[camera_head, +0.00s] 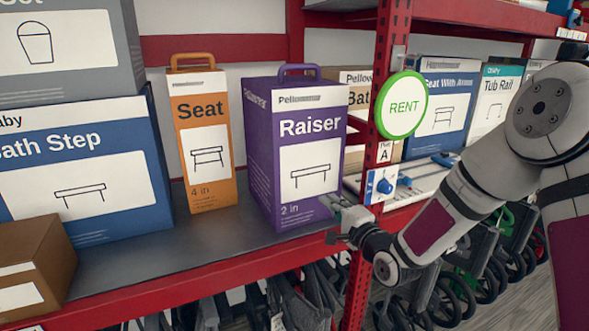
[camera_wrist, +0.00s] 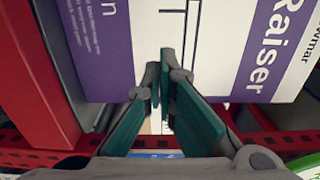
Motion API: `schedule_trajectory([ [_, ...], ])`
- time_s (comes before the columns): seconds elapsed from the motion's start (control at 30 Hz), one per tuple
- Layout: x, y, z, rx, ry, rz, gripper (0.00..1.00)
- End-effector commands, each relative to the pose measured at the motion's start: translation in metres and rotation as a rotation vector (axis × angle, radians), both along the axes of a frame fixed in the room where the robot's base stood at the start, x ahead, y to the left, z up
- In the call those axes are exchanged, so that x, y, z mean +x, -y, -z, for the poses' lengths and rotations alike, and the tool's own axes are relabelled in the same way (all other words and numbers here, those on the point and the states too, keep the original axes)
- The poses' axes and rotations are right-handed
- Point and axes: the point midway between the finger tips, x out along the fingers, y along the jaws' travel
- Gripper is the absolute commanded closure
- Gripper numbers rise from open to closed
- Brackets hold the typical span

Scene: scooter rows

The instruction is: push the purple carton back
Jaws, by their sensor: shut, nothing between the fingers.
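The purple carton (camera_head: 262,150), marked Raiser, stands upright on the grey shelf with a handle on top. Its front lower right corner is near the red front edge of the shelf. Its labelled front face (camera_wrist: 105,45) fills the upper part of the wrist view. My gripper (camera_head: 337,209) is shut and empty at the carton's lower right front. In the wrist view the closed fingertips (camera_wrist: 162,72) overlap the front face; I cannot tell whether they touch it.
An orange Seat carton (camera_head: 204,145) stands left of the purple one with a gap between. A red post (camera_head: 390,50) with a round RENT sign (camera_head: 403,105) rises close on the right. A brown box (camera_head: 35,268) sits at the left front. Folded wheeled items hang below.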

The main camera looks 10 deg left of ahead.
Motion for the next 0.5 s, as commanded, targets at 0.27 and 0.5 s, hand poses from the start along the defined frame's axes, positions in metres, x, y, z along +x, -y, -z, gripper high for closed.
schedule_trajectory([
  [0.27, 0.016, -0.010, 0.001, -0.001, 0.001, -0.001, 1.00],
  [0.5, 0.029, -0.018, 0.001, -0.002, 0.001, 0.000, 1.00],
])
